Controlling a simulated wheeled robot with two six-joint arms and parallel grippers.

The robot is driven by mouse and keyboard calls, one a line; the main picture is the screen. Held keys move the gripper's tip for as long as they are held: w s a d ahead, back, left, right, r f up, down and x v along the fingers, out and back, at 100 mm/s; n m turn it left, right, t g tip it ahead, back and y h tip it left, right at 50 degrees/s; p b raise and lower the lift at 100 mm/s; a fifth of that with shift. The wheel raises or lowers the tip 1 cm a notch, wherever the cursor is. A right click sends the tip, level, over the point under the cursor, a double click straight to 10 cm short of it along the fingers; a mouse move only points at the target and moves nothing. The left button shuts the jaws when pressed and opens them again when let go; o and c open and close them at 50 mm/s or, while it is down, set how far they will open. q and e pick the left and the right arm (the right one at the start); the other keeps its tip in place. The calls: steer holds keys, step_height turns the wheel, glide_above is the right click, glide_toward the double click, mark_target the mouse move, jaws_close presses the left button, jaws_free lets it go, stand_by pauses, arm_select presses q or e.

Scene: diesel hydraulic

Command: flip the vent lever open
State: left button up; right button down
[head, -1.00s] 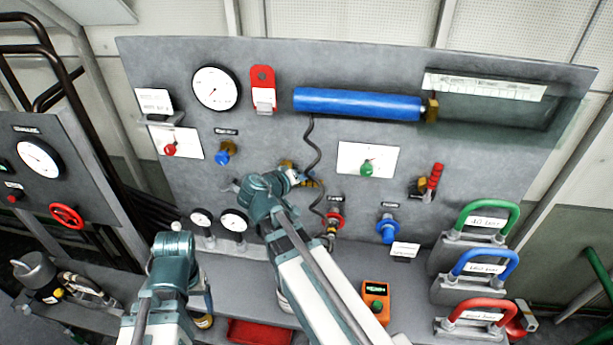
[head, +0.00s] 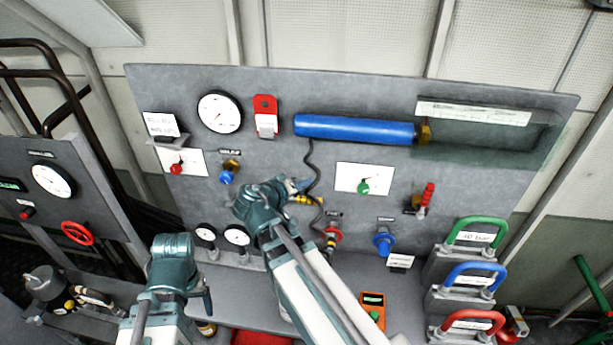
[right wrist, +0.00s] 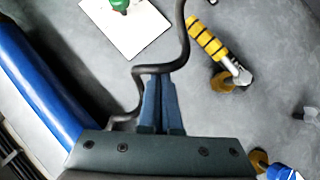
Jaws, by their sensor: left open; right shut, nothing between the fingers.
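A lever with a yellow ribbed grip and metal base shows right of my right gripper's fingers in the right wrist view (right wrist: 212,42). In the head view its yellow part (head: 308,200) shows just below the fingertips, partly hidden by my arm. I cannot read its label, so I cannot confirm it is the vent lever. My right gripper (head: 304,184) is shut and empty near the panel; its blue fingers (right wrist: 160,88) appear apart from the grip. My left gripper (head: 207,301) is low at the left, mostly hidden behind its arm, away from the panel controls.
A dark coiled hose (right wrist: 140,72) passes close to the right fingertips. A blue cylinder (head: 355,129) lies above on the panel. A red-handled lever (head: 426,196), a green knob (head: 363,187) and a blue knob (head: 383,241) are to the right. Coloured handles stand at lower right.

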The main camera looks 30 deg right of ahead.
arm_select(q)
step_height(320, 180, up, 2)
steer(key=shift+r+p, duration=0.25)
steer(key=shift+p, duration=0.45)
arm_select(e)
steer(key=s+a+r, duration=0.2)
steer(key=shift+s+r, duration=0.25)
steer(key=shift+s, duration=0.1)
arm_select(q)
step_height(320, 180, down, 23)
steer(key=b, duration=2.2)
steer(key=shift+r+b, duration=0.2)
steer(key=shift+b, duration=0.1)
arm_select(e)
steer(key=s+a+f+n+g+y, duration=0.2)
steer(key=a+f, duration=0.5)
steer(key=f, duration=0.4)
steer(key=s+a+f+n+g+y, duration=0.2)
steer(key=s+a+f+y, duration=0.2)
steer(key=f, duration=0.8)
steer(key=s+a+f+n+g+y, duration=0.2)
steer(key=s+a+f+y, duration=0.2)
steer(key=a+f, duration=0.8)
steer(key=shift+s, duration=0.95)
